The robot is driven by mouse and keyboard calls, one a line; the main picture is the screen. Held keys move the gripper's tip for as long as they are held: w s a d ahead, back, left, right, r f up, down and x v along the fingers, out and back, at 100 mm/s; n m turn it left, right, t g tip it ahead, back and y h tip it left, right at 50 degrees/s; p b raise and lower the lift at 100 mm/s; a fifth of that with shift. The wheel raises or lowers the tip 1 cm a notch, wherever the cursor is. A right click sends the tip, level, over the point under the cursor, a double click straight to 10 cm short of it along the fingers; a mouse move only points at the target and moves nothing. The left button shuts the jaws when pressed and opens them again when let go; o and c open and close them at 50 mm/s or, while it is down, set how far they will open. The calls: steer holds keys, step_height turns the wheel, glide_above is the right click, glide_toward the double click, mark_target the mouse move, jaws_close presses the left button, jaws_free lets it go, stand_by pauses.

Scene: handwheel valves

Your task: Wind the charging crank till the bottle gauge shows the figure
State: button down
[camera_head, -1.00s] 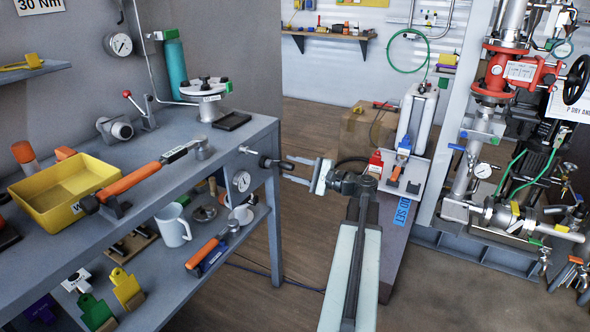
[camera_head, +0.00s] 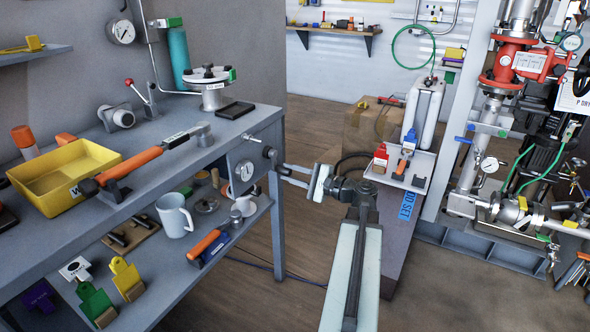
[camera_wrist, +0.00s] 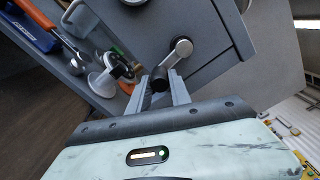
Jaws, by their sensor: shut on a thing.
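The crank (camera_head: 261,147) is on the bench's end panel, with a short metal arm and a dark grip. In the wrist view the crank's metal arm (camera_wrist: 179,50) runs down left from its hub to the dark grip (camera_wrist: 159,79). My gripper (camera_head: 280,172) is at the crank in the head view. In the wrist view its two fingers (camera_wrist: 165,84) are shut on the grip, one on each side. A round white gauge (camera_head: 247,170) sits just below the crank; another gauge (camera_head: 121,31) is on the wall near a teal bottle (camera_head: 179,52). Both readings are too small to make out.
The grey bench (camera_head: 60,235) carries a yellow tray (camera_head: 65,172) and an orange-handled wrench (camera_head: 130,168). A red-topped valve rig (camera_head: 515,60) stands at right.

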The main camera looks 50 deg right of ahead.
steer(key=c, duration=1.6)
jaws_free()
steer(key=shift+s+a, duration=0.2)
steer(key=shift+a, duration=0.4)
steer(key=o, duration=0.4)
steer(key=shift+w+d, duration=0.1)
steer(key=shift+d, duration=0.05)
steer(key=shift+o, duration=0.2)
steer(key=v, duration=0.6)
steer(key=v, duration=0.8)
